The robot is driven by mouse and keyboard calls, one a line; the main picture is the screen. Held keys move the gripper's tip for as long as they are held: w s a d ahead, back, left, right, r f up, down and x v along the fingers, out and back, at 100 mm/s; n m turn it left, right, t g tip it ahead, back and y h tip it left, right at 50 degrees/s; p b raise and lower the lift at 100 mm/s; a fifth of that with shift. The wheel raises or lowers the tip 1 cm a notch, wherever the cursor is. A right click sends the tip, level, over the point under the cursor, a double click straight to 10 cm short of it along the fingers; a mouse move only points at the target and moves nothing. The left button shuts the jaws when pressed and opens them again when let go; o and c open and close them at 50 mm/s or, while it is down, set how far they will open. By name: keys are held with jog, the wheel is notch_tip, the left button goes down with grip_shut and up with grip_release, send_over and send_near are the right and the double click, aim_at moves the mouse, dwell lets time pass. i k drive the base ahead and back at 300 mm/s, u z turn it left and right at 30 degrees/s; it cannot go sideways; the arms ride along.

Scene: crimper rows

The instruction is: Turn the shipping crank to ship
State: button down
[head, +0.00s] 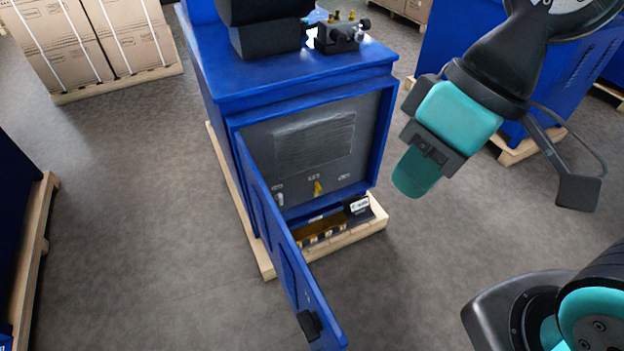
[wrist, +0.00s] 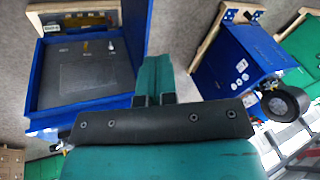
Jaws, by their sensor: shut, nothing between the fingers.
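A blue crimper cabinet (head: 290,95) stands on a wooden pallet with its door (head: 280,235) swung open toward me. Inside is a grey panel (head: 312,150) with a small yellow lever-like part (head: 318,188) low in its middle, which may be the crank. Small labels sit around it, too small to read. My gripper (head: 412,178) is shut and empty, in the air right of the cabinet opening, apart from the cabinet. In the wrist view my gripper (wrist: 153,75) has its teal fingers together, and the grey panel (wrist: 80,75) shows upside down to the left.
The open door's black handle (head: 309,324) is near the bottom of the head view. The wooden pallet (head: 340,238) juts out under the cabinet. Other blue machines stand right and left. Cardboard boxes (head: 90,40) stand at the back left. Grey floor lies free between.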

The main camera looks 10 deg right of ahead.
aim_at(318, 187)
jog(key=z, duration=0.5)
jog(key=k, duration=0.6)
jog(key=z, duration=0.6)
jog(key=i, duration=1.45)
jog(key=u, duration=1.25)
jog(key=i, duration=0.4)
jog(key=u, duration=0.35)
